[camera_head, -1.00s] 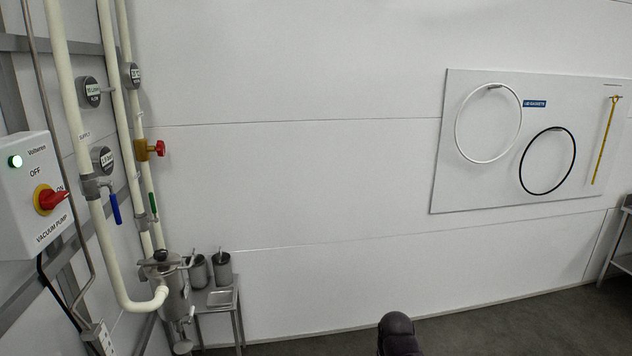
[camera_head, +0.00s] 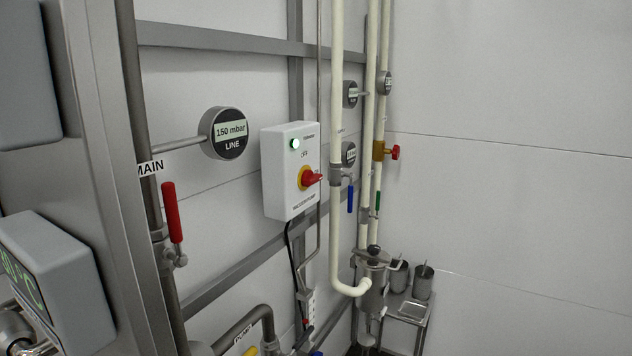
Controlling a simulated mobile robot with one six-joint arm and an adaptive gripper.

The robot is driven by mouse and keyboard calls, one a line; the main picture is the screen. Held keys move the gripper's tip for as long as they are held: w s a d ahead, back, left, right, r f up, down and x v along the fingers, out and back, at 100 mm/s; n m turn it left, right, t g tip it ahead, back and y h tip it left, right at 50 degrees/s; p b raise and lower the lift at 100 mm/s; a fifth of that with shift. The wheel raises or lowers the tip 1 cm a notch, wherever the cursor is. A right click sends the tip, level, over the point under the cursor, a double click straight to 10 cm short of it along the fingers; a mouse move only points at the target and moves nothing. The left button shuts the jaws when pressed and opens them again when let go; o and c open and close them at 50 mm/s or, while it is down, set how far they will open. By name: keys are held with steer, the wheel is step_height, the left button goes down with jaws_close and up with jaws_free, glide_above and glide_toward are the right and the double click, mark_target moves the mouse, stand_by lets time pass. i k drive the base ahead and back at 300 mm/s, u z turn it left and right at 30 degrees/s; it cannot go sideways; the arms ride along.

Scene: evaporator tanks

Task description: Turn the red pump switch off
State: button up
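The red pump switch (camera_head: 313,178) is a red rotary handle on a yellow round plate, on the front of a white vacuum pump box (camera_head: 283,196) near the middle of the view. The handle points right, to the side where the earlier frame shows the ON label. My gripper is not in view.
Left of the box are a line gauge (camera_head: 229,132) reading 150 mbar and a red lever valve (camera_head: 172,212) on the MAIN pipe. Cream pipes (camera_head: 338,110) with a blue-handled valve (camera_head: 350,198) run close on its right. A small metal table (camera_head: 409,310) stands farther right.

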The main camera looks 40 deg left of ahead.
mark_target(308, 178)
steer(key=u, duration=1.55)
steer(key=k, duration=0.95)
steer(key=i, duration=0.7)
